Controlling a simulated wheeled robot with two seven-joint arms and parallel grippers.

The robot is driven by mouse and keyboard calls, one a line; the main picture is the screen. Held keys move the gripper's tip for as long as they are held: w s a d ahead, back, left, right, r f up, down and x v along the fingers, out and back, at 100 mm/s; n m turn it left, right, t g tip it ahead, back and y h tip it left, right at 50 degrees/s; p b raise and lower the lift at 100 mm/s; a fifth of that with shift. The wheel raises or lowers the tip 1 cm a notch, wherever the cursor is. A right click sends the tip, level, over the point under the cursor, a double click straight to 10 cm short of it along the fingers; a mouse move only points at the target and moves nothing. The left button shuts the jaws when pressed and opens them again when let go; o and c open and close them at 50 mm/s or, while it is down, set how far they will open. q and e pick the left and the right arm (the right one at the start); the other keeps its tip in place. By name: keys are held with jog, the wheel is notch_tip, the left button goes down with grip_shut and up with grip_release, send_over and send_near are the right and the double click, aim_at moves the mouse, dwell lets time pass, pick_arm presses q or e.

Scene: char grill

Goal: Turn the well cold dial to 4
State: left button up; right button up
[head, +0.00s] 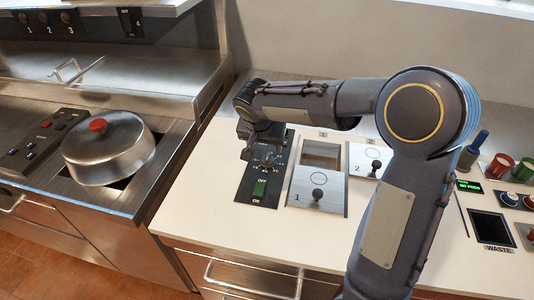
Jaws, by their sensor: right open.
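The cold dial (268,160) is a small dark knob on a black control panel (244,187) to the left of the wells. Light markings surround it, but they are too small to read. My right gripper (258,149) is open and points down just above and behind the dial, covering the panel's upper part. I cannot tell whether its fingers touch the dial. My left gripper is not in view.
Well 1 (316,192) has a knobbed lid, with an opening behind it. Well 2's lid (372,157) is partly behind my right arm. A domed pot lid (112,152) with a red knob stands at left. Colored cups and a WASTE opening (490,228) are at right. White counter is clear in front.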

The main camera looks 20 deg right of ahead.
aim_at(268, 157)
jog(key=x, duration=0.7)
jog(key=shift+f+p, duration=0.2)
jog(key=shift+p, duration=0.2)
jog(key=c, duration=1)
